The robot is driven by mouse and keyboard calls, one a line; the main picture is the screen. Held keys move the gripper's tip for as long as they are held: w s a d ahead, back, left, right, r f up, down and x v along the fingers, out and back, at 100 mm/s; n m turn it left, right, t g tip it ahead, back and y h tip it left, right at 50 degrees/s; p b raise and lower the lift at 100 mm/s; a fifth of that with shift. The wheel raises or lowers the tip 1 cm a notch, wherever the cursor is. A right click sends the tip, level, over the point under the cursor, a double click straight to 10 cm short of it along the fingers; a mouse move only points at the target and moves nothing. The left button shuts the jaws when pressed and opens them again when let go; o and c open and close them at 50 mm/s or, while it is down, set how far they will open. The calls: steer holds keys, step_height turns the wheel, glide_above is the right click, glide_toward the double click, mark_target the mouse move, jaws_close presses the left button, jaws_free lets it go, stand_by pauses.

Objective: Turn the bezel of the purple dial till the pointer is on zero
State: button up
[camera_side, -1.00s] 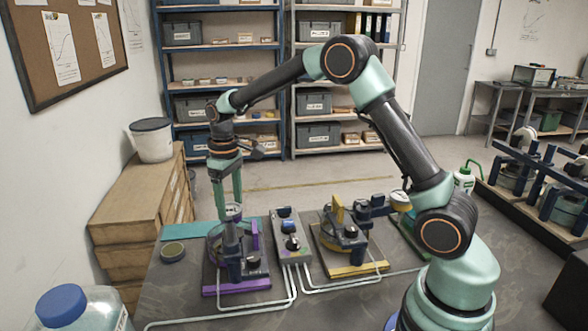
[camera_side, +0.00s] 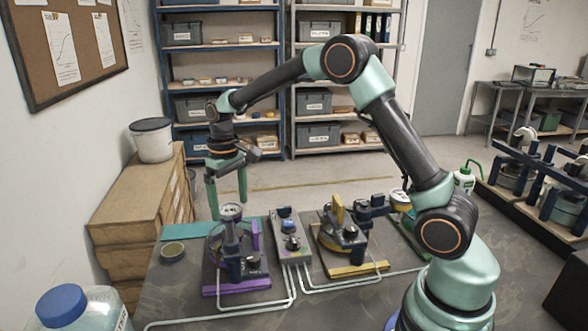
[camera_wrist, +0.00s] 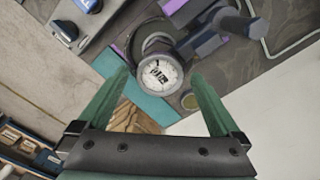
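The purple lever frame has a purple base edge (camera_side: 236,287) and a purple upright plate. Its small round dial (camera_side: 231,210), with a white face, stands at the top of the dark post. In the wrist view the dial (camera_wrist: 160,73) faces the camera, with dark marks on its face. The pointer and the zero are too small to read. My gripper (camera_side: 228,208) is open, its two green fingers spread on either side of the dial in the picture. In the wrist view my gripper (camera_wrist: 160,76) shows a clear gap on both sides of the bezel.
A grey control box (camera_side: 289,240) stands right of the purple frame. A round dark tin (camera_side: 173,251) sits at the left. White tubes (camera_side: 220,313) run along the bench front.

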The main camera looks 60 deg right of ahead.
mark_target(231, 209)
step_height(231, 209, up, 12)
stand_by(0.6)
